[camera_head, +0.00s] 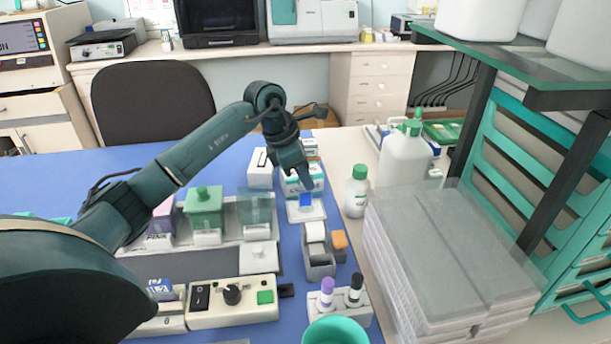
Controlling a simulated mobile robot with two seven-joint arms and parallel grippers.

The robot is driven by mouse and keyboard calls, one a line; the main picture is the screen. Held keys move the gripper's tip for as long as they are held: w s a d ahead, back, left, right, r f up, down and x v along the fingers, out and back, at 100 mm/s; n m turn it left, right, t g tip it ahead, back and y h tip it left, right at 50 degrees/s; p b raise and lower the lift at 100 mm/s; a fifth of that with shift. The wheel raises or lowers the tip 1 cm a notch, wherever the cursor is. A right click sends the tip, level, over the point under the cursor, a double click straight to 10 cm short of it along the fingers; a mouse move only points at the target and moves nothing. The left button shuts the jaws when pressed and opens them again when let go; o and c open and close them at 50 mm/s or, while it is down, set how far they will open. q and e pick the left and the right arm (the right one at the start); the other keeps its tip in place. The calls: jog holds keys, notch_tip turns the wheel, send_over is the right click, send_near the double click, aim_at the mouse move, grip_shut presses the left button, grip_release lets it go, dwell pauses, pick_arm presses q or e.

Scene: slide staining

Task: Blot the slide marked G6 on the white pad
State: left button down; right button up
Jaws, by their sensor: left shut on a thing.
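My left gripper (304,188) reaches down from above, pointing at the white pad. It is shut on a small slide (306,200) that shows as a blue patch just below the fingertips. No marking on the slide can be read at this size. The white pad (318,214) lies on the blue mat directly under the slide. I cannot tell whether the slide touches the pad. My right gripper is not in view.
A green-lidded jar (204,212) and other staining jars stand left of the pad. White boxes (260,168) stand behind it. A grey holder (318,262) is in front. A green-capped bottle (356,192) stands to the right, near the stacked trays (445,255).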

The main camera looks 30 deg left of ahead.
pick_arm(q)
jog(key=shift+r+p, duration=1.6)
jog(key=shift+r, duration=1.15)
jog(key=shift+f, duration=0.1)
